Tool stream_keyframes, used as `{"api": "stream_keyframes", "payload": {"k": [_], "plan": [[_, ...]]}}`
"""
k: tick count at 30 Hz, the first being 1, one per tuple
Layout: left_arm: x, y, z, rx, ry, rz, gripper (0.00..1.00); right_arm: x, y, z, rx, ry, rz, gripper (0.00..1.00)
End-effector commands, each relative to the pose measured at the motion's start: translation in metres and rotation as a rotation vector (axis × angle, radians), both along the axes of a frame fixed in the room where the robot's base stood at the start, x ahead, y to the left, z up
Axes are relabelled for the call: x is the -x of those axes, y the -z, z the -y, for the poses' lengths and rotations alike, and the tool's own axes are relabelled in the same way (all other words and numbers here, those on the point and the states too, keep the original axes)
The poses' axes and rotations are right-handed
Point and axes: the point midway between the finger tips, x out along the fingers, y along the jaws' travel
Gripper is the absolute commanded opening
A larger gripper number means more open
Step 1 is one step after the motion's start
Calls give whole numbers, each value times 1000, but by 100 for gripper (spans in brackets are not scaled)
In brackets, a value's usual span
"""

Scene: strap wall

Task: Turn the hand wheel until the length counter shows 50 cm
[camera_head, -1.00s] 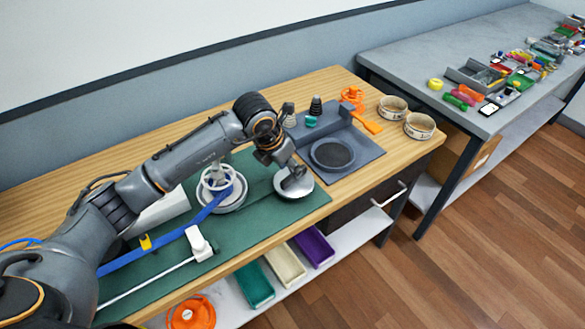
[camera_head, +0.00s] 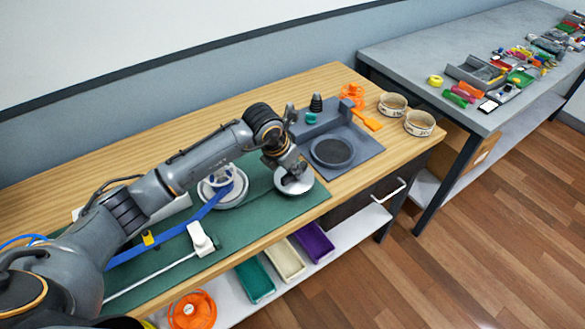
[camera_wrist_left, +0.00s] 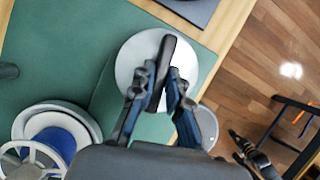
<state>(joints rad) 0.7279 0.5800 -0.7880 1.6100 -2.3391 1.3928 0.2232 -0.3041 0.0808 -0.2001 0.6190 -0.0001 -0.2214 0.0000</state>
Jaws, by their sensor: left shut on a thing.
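A round silver hand wheel (camera_head: 299,187) lies on the green mat at the bench's front, left of the dark round plate. In the left wrist view it is a pale disc (camera_wrist_left: 131,62) beneath the fingers. My left gripper (camera_head: 284,172) is over the wheel. In the left wrist view its fingers (camera_wrist_left: 160,88) are shut on a dark upright handle (camera_wrist_left: 168,52). A blue strap (camera_head: 182,229) runs from the white-spoked reel (camera_head: 221,184) leftward under my arm. I see no readable length counter. My right gripper is not in the head view; dark parts at the wrist view's lower right are unclear.
A white block (camera_head: 201,240) with a thin rod stands on the green mat (camera_head: 245,221) near the front edge. A dark tray (camera_head: 362,164) with a round plate and two round tins (camera_head: 419,124) lie to the right. Coloured bins (camera_head: 286,260) sit on the shelf below.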

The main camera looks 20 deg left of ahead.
Motion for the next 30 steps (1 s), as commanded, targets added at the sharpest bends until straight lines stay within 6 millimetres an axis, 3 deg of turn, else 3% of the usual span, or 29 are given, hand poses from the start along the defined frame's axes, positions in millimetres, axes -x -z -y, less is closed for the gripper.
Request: {"api": "stream_keyframes", "payload": {"k": [11, 30], "plan": [[-1, 3, -2, -3, 106, 3, 0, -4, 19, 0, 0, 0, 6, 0], [-4, 5, -3, -1, 677, 3, 0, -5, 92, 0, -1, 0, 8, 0]]}}
